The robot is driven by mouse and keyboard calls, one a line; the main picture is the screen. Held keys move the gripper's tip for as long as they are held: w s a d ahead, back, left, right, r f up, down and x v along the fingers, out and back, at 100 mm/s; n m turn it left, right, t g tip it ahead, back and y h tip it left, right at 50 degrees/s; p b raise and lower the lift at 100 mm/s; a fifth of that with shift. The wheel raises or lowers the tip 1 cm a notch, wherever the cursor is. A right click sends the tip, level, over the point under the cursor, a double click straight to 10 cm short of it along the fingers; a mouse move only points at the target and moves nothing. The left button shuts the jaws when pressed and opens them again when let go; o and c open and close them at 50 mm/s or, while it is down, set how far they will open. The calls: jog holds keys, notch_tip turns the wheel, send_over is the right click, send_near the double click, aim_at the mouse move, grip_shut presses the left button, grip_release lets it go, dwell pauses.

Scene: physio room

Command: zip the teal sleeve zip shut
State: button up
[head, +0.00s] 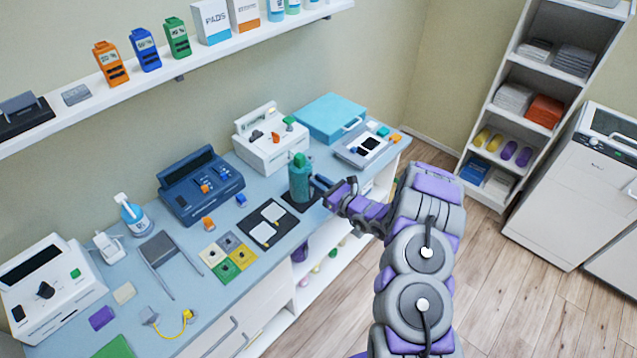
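A teal upright sleeve (301,184) with a green piece on top stands on a small dark base (302,203) toward the far right part of the counter. The zip on it is too small to make out. My gripper (320,186) reaches in from the right, beside the sleeve at about mid-height. Its dark fingers are next to or touching the sleeve's right side; I cannot tell which. Whether the fingers are open or closed on the zip tab is too small to see.
A blue device (200,188), a white device (270,140), a light-blue case (331,117) and a small panel (362,148) stand around the sleeve. A black tray (270,224) lies in front-left. A shelf (180,70) runs above. Floor (510,290) is clear at right.

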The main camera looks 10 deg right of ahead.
aim_at(310, 195)
jog(key=c, duration=0.3)
jog(key=shift+a, duration=0.5)
grip_shut()
jog(key=shift+d, duration=0.15)
notch_tip(310, 195, down, 8)
jog(key=b, duration=0.4)
jog(key=shift+s+f, duration=0.1)
jog(key=shift+f, duration=0.4)
jog(key=o, duration=0.6)
grip_release()
jog(key=shift+f, duration=0.1)
jog(key=shift+o, duration=0.9)
